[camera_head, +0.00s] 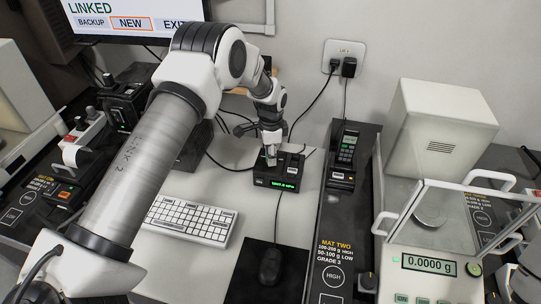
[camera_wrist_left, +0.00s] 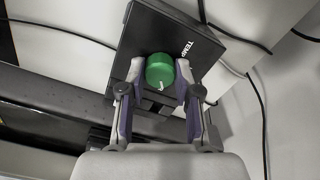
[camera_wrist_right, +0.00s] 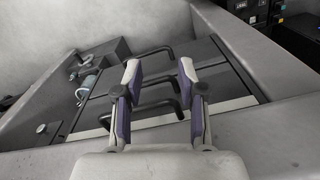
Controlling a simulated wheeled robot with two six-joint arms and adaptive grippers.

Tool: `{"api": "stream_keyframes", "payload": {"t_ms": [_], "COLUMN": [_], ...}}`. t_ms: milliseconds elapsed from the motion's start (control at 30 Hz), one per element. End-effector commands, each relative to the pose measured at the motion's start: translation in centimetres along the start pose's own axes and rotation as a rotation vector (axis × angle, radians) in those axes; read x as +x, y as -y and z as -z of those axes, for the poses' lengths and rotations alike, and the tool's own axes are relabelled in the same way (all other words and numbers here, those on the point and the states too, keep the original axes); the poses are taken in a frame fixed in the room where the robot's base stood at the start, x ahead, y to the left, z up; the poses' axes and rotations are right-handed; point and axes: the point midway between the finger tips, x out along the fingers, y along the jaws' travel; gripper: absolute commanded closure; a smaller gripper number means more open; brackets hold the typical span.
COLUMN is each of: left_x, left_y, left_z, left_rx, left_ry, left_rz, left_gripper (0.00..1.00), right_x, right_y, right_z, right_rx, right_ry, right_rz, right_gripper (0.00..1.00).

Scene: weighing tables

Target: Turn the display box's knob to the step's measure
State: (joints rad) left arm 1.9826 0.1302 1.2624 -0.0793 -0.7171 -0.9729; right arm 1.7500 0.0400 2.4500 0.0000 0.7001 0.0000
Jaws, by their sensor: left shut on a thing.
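The black display box (camera_head: 262,181) stands on the light desk in the head view, its front lit with green characters too small to read surely. In the left wrist view, the box (camera_wrist_left: 140,32) shows its dark top with part of a word, "TEMP". Its green round knob (camera_wrist_left: 159,69) has a white mark near the lower edge. My left gripper (camera_head: 270,158) reaches down over the box. In the left wrist view, its fingers (camera_wrist_left: 160,80) are closed on both sides of the knob. My right gripper (camera_wrist_right: 160,72) is open and empty, away from the box.
A white keyboard (camera_head: 188,219) and black mouse (camera_head: 270,266) lie in front of the box. A handheld device (camera_head: 346,150) stands in a cradle to the right. A balance (camera_head: 430,264) reads 0.0000 g. Cables run behind the box. Dark bar handles (camera_wrist_right: 155,95) lie beyond my right gripper.

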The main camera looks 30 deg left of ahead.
Motion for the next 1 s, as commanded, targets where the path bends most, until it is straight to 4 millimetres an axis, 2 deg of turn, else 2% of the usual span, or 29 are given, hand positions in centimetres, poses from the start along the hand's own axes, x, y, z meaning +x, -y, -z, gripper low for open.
{"api": "stream_keyframes", "payload": {"t_ms": [33,300,767,800,833,867,1000], "left_x": [0.50,0.48,0.47,0.47,0.46,0.44,0.28], "left_y": [-0.36,-0.39,-0.41,-0.41,-0.41,-0.38,-0.24], "left_z": [-0.14,-0.14,-0.14,-0.14,-0.14,-0.13,-0.08], "left_rx": [0.023,0.107,0.120,0.120,0.120,0.120,0.120], "left_ry": [0.006,0.006,0.006,0.006,0.006,0.005,0.003], "left_rz": [-0.010,-0.011,-0.011,-0.011,-0.011,-0.011,-0.007], "left_gripper": [1.00,1.00,1.00,0.57,0.46,0.43,0.43], "right_x": [0.18,0.30,0.30,0.30,0.30,0.30,0.27], "right_y": [0.00,0.00,0.00,0.00,0.00,0.00,0.00], "right_z": [0.00,0.00,0.00,0.00,0.00,0.00,0.00], "right_rx": [0.000,0.000,0.000,0.000,0.000,0.000,0.000], "right_ry": [0.000,0.000,0.000,0.000,0.000,0.000,0.000], "right_rz": [0.000,0.000,0.000,0.000,0.000,0.000,0.000], "right_gripper": [0.60,0.60,0.60,0.60,0.60,0.60,0.60]}}
